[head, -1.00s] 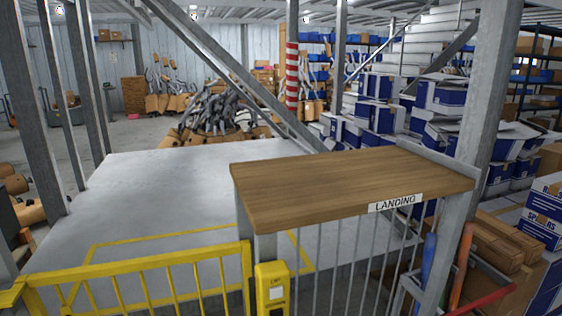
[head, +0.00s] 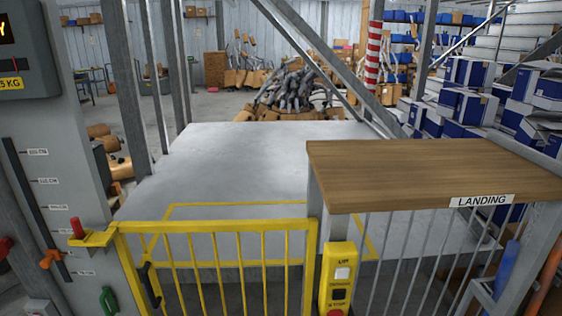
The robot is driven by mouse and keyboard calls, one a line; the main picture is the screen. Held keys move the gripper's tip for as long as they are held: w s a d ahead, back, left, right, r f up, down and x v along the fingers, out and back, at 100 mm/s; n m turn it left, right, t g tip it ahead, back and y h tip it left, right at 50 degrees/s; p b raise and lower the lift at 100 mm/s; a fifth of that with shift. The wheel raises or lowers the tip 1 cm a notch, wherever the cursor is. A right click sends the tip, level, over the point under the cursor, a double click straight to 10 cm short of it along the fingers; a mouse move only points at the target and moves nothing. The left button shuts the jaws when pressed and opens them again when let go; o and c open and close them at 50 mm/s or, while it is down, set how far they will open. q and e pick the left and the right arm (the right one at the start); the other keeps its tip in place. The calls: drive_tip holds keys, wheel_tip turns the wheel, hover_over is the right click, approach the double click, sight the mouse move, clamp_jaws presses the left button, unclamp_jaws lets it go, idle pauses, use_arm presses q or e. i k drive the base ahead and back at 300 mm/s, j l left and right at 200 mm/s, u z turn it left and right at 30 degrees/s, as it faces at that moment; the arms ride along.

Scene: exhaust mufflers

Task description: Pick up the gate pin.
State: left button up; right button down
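A small red upright peg, which looks like the gate pin (head: 77,228), stands on a yellow bracket (head: 93,239) left of the yellow gate. The bracket sits against the grey post, and whatever part of the pin is below the bracket top is hidden. The yellow barred gate (head: 215,228) stands across the front of the grey platform (head: 235,160) and looks closed. Neither of my grippers is in view.
A grey post (head: 60,130) with a scale, an orange knob (head: 50,259) and a green handle (head: 109,300) stands at left. A yellow control box (head: 338,278) is right of the gate. A wooden landing top (head: 430,175) is at right. Mufflers (head: 295,90) are piled behind the platform.

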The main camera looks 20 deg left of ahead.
sight(75, 222)
drive_tip(key=u, duration=1.8)
